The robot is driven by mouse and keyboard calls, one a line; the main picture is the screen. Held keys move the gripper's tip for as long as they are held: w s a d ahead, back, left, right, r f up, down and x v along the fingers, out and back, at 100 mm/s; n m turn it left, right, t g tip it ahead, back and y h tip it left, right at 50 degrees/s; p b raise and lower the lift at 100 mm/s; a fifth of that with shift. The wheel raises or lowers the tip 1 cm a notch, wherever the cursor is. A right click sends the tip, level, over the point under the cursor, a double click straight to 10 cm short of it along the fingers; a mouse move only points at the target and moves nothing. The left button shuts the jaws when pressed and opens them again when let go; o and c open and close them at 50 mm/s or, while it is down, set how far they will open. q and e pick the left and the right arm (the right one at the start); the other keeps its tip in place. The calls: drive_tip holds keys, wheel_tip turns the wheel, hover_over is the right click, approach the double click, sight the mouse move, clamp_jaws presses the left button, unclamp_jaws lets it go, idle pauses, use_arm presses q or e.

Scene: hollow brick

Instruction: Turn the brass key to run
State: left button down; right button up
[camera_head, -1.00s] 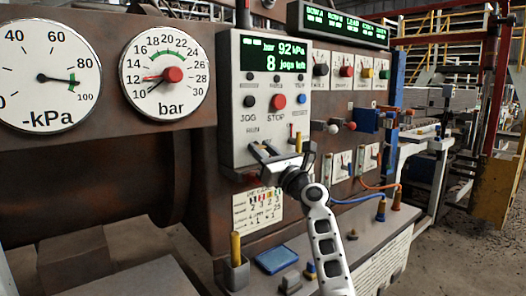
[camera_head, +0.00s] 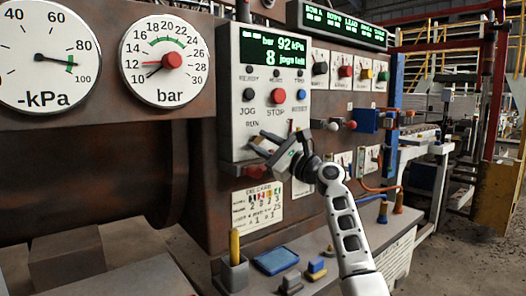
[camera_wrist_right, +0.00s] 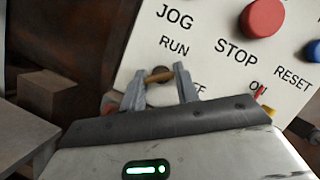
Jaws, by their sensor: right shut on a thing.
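The control box (camera_head: 232,60) carries the JOG, STOP and RESET buttons, with the RUN label below JOG. My right gripper (camera_head: 259,143) is at the lower part of this box, tilted, and covers the key in the head view. In the right wrist view the brass key (camera_wrist_right: 159,77) shows as a short brass bar just below the RUN label. The bar lies nearly level in that picture, slightly tilted. My left gripper is not in view.
The red STOP button (camera_head: 278,96) and blue RESET button (camera_head: 302,95) are close above the gripper. A red-tipped lever (camera_wrist_right: 261,92) stands near the ON label. A ledge below holds a cup with a yellow stick (camera_head: 235,250) and a blue tray (camera_head: 276,261).

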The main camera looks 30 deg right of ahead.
use_arm(q)
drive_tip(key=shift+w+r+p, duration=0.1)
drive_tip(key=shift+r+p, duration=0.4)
drive_tip(key=shift+p, duration=0.7)
use_arm(e)
drive_tip(key=n+g, duration=0.1)
drive_tip(key=n, duration=0.3)
drive_tip(key=n+g+y, duration=0.1)
drive_tip(key=n+g, duration=0.1)
drive_tip(key=n, duration=0.2)
drive_tip(key=n+g, duration=0.1)
drive_tip(key=n, duration=0.2)
drive_tip(key=shift+d+r+n+g+y, duration=0.2)
drive_tip(key=shift+n+g+y, duration=0.1)
drive_tip(key=shift+n, duration=0.1)
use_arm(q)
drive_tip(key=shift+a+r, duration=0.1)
use_arm(e)
drive_tip(key=shift+a, duration=0.1)
drive_tip(key=o, duration=1)
